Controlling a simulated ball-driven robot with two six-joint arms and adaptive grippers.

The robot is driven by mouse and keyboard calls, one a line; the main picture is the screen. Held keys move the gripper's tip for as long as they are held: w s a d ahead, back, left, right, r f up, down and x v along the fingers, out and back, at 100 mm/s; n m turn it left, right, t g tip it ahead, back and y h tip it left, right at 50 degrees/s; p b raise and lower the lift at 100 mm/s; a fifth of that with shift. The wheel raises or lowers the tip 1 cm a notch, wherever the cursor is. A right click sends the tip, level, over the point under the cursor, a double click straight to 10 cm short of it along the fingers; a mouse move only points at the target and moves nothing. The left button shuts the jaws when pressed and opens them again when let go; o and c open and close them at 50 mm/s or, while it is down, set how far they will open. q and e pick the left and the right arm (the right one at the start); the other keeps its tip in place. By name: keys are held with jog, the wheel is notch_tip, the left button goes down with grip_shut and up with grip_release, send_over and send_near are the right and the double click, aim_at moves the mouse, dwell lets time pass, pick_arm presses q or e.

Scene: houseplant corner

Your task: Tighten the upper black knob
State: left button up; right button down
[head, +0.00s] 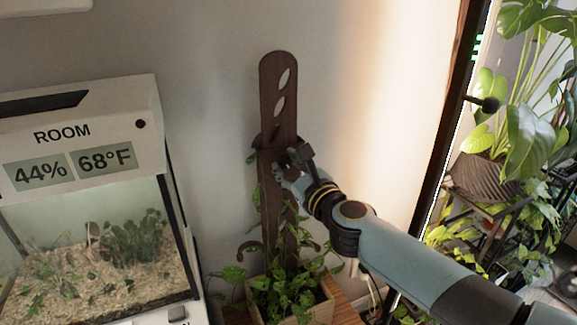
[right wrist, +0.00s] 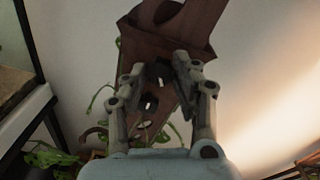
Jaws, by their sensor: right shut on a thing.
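A dark brown wooden plant support (head: 278,75) with leaf-shaped cut-outs rises from a planter against the wall. It also shows in the right wrist view (right wrist: 190,30), tilted there. My right gripper (head: 284,163) is at the middle of the support, where a wider collar crosses it. In the right wrist view its two fingers (right wrist: 160,74) are shut on a small dark knob (right wrist: 158,72), which the fingers partly cover. In the head view the gripper hides this knob. My left gripper is not in view.
A planter (head: 297,309) with trailing vines stands below the support. A terrarium (head: 88,180) labelled ROOM, showing 44% and 68°F, stands at the left. A potted plant (head: 487,178) and dark stand are at the right. The wall beside the support is bare.

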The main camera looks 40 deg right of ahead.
jog(key=c, duration=1)
grip_release()
jog(key=s, duration=0.4)
jog(key=s+a, duration=0.1)
jog(key=s, duration=0.3)
jog(key=s+a, duration=0.1)
jog(key=s, duration=0.3)
jog(key=shift+r, duration=0.15)
jog(key=shift+w, duration=0.15)
